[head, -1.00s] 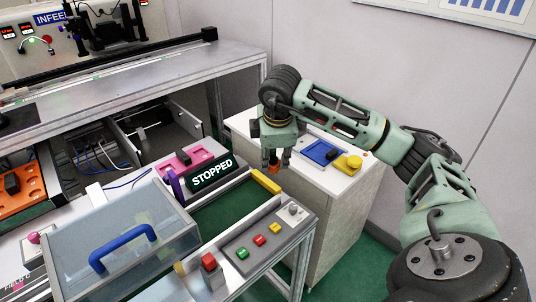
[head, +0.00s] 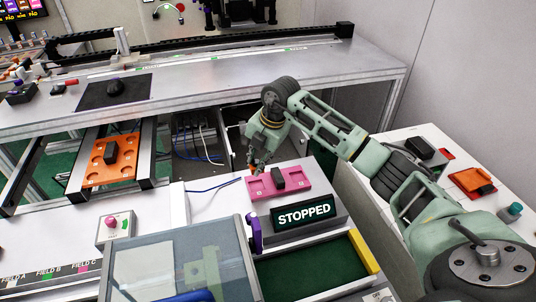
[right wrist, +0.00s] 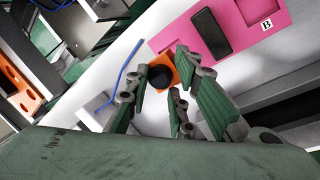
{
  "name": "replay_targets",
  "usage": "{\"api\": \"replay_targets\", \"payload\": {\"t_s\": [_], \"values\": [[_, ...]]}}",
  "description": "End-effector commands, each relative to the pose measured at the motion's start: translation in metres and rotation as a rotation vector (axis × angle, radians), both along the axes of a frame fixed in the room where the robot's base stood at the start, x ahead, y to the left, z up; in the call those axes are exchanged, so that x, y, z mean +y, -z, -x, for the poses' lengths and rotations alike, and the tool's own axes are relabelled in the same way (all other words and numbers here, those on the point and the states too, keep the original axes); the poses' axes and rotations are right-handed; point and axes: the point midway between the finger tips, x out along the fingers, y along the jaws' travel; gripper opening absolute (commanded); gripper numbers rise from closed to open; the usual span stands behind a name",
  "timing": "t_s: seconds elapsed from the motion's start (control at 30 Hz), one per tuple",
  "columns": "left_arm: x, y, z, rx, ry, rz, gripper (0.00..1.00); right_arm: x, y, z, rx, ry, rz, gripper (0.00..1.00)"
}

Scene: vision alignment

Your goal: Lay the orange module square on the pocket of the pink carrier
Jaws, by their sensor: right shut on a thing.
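The orange module (right wrist: 174,61), a small orange piece with a round black top, is between the fingers of my right gripper (right wrist: 164,97) in the right wrist view. In the head view the right gripper (head: 255,168) is shut on it, and only a bit of orange shows at the fingertips. The pink carrier (head: 297,178) lies just right of the fingertips, with a dark upright block on its middle. In the right wrist view the pink carrier (right wrist: 270,35) has a "B" label, and the module is beside its near left edge. The left gripper is out of view.
A "STOPPED" sign (head: 304,215) stands in front of the carrier. A clear-lidded box (head: 180,265) is at the front. Blue cable (head: 212,187) lies left of the carrier. An orange plate (head: 97,170) sits on rails at left; another orange item (head: 470,183) lies at right.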

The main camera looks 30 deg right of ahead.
Motion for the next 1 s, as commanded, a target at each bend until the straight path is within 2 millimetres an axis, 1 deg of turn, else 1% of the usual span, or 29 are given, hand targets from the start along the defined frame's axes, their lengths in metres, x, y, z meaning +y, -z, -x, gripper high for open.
{"api": "replay_targets", "payload": {"t_s": [0.37, 0.57, 1.0], "values": [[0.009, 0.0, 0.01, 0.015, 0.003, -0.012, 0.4, 0.001, 0.0, -0.001, 0.0, -0.011, 0.001, 0.0], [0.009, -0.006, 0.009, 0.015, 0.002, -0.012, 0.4, 0.001, -0.002, -0.001, 0.011, -0.009, 0.007, 0.0], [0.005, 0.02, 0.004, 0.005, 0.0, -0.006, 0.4, 0.001, 0.04, -0.001, 0.012, -0.009, 0.008, 0.0]]}}
